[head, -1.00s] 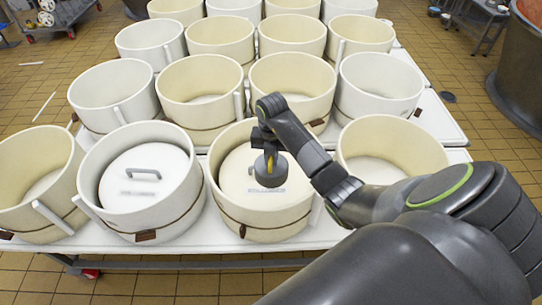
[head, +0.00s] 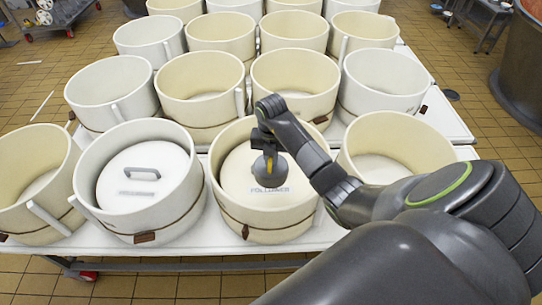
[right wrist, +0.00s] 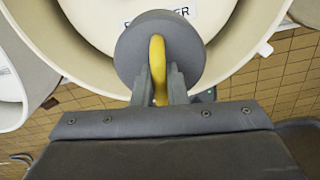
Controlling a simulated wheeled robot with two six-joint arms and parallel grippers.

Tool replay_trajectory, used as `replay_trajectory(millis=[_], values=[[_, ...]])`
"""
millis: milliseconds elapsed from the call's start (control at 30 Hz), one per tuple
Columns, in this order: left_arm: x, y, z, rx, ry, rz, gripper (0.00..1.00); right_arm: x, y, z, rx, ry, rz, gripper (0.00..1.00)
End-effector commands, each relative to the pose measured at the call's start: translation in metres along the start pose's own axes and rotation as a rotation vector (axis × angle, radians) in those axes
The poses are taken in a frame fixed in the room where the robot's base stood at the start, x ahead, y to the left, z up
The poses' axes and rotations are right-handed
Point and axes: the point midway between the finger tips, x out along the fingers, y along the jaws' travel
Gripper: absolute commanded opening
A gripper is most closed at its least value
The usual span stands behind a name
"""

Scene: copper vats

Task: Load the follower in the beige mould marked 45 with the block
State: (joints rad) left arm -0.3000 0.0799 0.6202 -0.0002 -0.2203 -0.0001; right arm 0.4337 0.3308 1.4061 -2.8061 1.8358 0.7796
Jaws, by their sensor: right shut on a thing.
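A beige mould (head: 230,211) stands in the front row, with a pale round follower (head: 237,178) lettered FOLLOWER inside. The mould (right wrist: 251,41) and follower (right wrist: 108,14) also fill the top of the right wrist view. My right gripper (head: 267,151) is shut on the yellow handle of a dark grey round block (head: 269,173). In the right wrist view the fingers (right wrist: 159,88) close around that handle, above the grey block (right wrist: 133,50). The block is upright inside the mould's rim, over the follower's front part. I cannot tell whether it touches the follower. No number 45 is readable. My left gripper is not in view.
A white mould (head: 90,208) with a handled follower (head: 143,176) stands close on the left. An empty beige mould (head: 388,150) is on the right, partly behind my right arm. Several empty moulds fill the rows behind on the white table (head: 190,245).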

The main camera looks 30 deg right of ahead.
Motion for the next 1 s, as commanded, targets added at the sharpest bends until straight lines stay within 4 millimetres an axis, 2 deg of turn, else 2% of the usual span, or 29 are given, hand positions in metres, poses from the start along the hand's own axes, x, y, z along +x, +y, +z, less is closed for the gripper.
replay_trajectory(millis=[33,1000], values=[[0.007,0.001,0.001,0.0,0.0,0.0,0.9,0.005,0.001,0.001,-0.001,-0.004,0.003,0.0],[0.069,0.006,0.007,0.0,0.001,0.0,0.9,0.085,0.001,0.002,0.0,-0.005,0.003,0.0]])
